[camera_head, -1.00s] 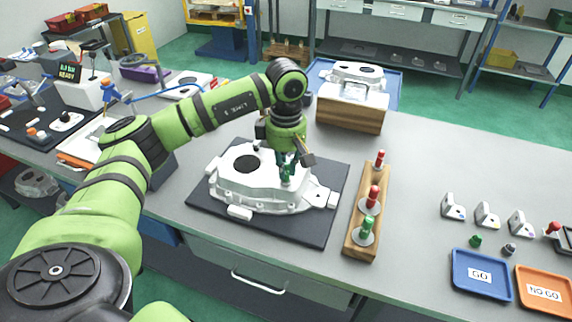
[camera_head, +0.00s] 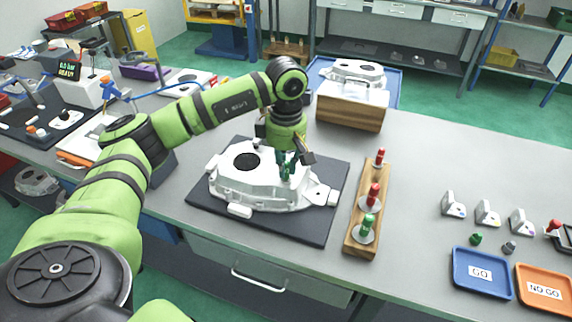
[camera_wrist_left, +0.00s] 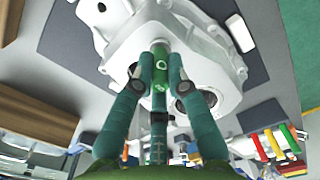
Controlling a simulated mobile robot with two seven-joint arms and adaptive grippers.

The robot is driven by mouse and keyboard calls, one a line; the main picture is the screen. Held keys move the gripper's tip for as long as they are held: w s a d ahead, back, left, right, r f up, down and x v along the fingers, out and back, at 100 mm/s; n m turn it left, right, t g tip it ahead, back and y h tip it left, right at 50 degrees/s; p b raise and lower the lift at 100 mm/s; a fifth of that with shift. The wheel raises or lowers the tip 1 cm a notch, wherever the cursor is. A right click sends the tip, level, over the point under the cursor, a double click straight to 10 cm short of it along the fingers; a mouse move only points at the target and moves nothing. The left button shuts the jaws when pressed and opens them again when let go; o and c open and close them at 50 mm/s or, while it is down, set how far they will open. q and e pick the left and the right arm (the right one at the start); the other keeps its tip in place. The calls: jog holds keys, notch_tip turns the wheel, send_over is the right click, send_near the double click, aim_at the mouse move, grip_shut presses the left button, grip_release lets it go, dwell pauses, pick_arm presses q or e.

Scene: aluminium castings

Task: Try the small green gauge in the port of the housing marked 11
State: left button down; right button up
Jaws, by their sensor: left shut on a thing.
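The white cast housing (camera_head: 262,190) lies on a dark mat (camera_head: 322,222) on the bench, with a large dark round opening on its top. I cannot read a number on it. My left gripper (camera_head: 286,170) is over the right part of the housing. In the left wrist view its teal fingers (camera_wrist_left: 160,78) are shut on the small green gauge (camera_wrist_left: 160,64), whose pale front end meets the housing (camera_wrist_left: 205,62). The fingers and the gauge itself hide the port, so I cannot tell how deep it sits. My right gripper is out of view.
A wooden rack (camera_head: 354,243) with red and green gauges stands right of the mat. A wooden box (camera_head: 350,114) stands behind. Blue GO (camera_head: 462,284) and orange NO GO (camera_head: 530,303) trays lie at the right front, near small brackets (camera_head: 487,213).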

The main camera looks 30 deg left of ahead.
pick_arm(q)
jog(key=shift+r, duration=0.1)
jog(key=shift+r+p, duration=2.55)
jog(key=shift+r, duration=1.3)
